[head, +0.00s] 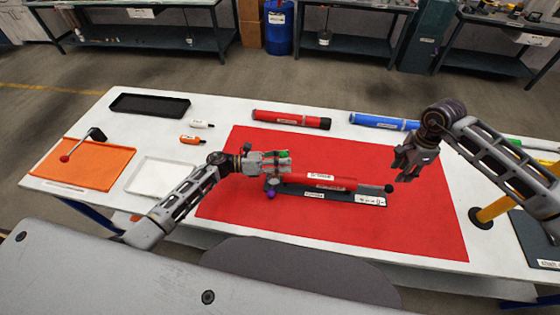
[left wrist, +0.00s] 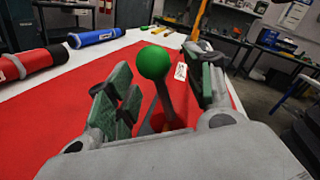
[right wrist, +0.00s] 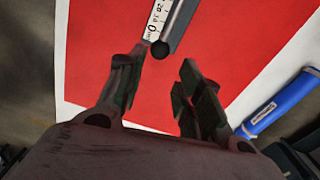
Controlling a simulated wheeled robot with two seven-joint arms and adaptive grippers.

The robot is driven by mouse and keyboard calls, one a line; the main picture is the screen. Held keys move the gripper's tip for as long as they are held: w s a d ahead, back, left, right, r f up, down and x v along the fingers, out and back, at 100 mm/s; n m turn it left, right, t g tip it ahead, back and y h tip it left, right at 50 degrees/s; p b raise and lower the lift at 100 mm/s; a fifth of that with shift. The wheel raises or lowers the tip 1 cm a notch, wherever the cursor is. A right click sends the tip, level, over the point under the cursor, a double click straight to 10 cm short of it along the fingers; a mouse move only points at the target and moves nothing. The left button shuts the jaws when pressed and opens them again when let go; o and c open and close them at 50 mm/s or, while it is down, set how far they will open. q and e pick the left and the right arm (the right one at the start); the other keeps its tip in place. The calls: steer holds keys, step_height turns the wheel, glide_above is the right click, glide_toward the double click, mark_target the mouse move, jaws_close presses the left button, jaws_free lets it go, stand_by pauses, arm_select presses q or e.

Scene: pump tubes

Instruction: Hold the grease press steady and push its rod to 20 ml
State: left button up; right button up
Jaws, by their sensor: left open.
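The red grease press (head: 325,181) lies on a dark base on the red mat. Its black rod knob (head: 389,188) points right; in the right wrist view the black knob (right wrist: 159,49) is beside the 0 end of the white scale (right wrist: 154,20). My left gripper (head: 284,160) is open at the press's left end. In the left wrist view a green ball (left wrist: 153,62) on a grey stem stands between its fingers (left wrist: 160,95), with no visible grip. My right gripper (head: 404,168) is above the mat, right of the knob; its fingers (right wrist: 158,85) are apart and empty.
A red tube (head: 291,119) and a blue tube (head: 383,121) lie along the table's back. A black tray (head: 150,105), an orange tray (head: 75,175) and a white tray (head: 135,180) are at the left. A yellow post (head: 495,209) stands at the right. The mat's front is clear.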

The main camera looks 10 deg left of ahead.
mark_target(391, 186)
arm_select(q)
steer(key=shift+c, duration=0.2)
jaws_close()
arm_select(e)
steer(key=o, duration=0.4)
steer(key=shift+f+m, duration=0.7)
steer(key=shift+f, duration=0.15)
steer(key=shift+f, duration=0.15)
steer(key=shift+f, duration=4.85)
